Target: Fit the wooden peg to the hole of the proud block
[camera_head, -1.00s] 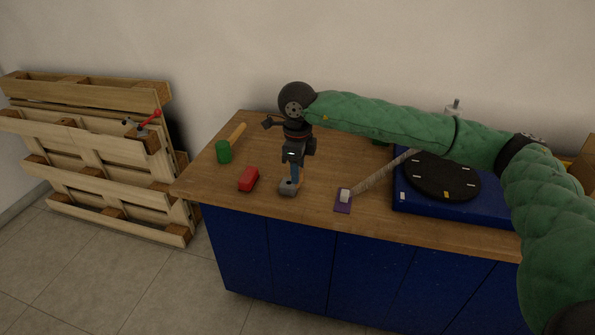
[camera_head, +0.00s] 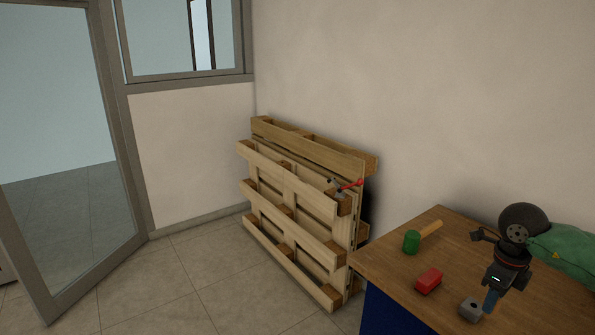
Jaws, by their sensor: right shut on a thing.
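My right gripper (camera_head: 494,290) is at the lower right, pointing down over the wooden table. It is shut on a slim blue piece (camera_head: 490,301), whose lower end is at the grey block (camera_head: 468,310). I cannot tell whether the two are joined or only overlap. The grey block has a dark spot on top, perhaps a hole. A pallet (camera_head: 296,190) leans on the wall; one block (camera_head: 343,205) at its right end carries a red-handled clamp-like fitting (camera_head: 349,186). I cannot make out a separate wooden peg or which block is proud. My left gripper is out of view.
On the table (camera_head: 400,285) lie a red block (camera_head: 429,281) and a green-headed mallet (camera_head: 412,241) with a wooden handle. The floor (camera_head: 180,285) left of the pallet is clear. A glass door (camera_head: 60,130) stands at the left.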

